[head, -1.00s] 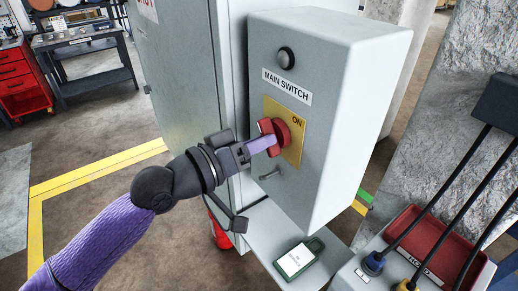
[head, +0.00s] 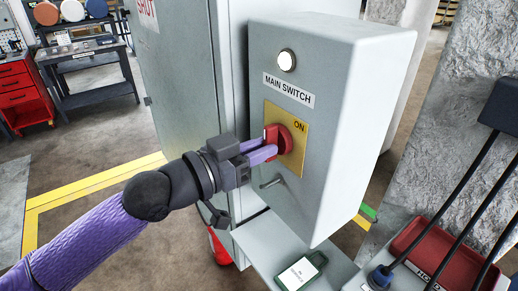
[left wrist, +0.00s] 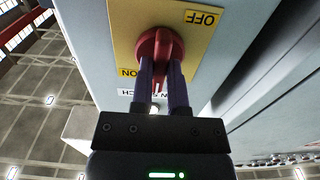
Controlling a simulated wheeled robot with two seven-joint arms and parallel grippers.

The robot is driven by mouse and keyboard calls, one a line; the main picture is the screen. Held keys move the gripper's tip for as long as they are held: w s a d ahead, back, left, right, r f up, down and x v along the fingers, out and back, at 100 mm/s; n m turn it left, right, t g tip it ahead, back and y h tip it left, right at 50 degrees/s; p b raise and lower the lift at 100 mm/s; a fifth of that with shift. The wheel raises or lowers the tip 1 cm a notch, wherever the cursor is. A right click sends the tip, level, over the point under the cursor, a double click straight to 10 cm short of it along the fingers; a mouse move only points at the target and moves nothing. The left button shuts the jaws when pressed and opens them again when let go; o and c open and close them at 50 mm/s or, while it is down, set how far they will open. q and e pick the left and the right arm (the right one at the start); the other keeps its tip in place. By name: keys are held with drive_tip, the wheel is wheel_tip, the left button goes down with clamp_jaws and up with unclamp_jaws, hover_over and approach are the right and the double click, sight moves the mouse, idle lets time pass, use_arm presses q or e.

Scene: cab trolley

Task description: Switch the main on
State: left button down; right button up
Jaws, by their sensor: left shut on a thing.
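The grey main switch box (head: 345,120) stands at the middle of the head view. Its red rotary knob (head: 287,135) sits on a yellow plate (head: 281,112) with ON at the upper right. In the left wrist view the knob (left wrist: 157,38) shows close up, with OFF and ON marks on the plate (left wrist: 125,20). My left gripper (head: 270,146) is shut on the knob's handle, one finger on each side. The round lamp (head: 286,60) above the MAIN SWITCH sign (head: 288,90) glows white. My right gripper is not in view.
A small green-cased device (head: 302,272) lies on the shelf below the box. A red tray (head: 432,240) and black cables stand at the lower right. A tall grey cabinet (head: 175,80) is left of the box. Open floor lies further left.

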use_arm(q)
drive_tip(key=shift+f, duration=0.1)
idle(0.3)
drive_tip(key=c, duration=0.6)
unclamp_jaws()
drive_tip(key=b+v, duration=0.2)
drive_tip(key=v, duration=0.8)
drive_tip(key=shift+w, duration=0.1)
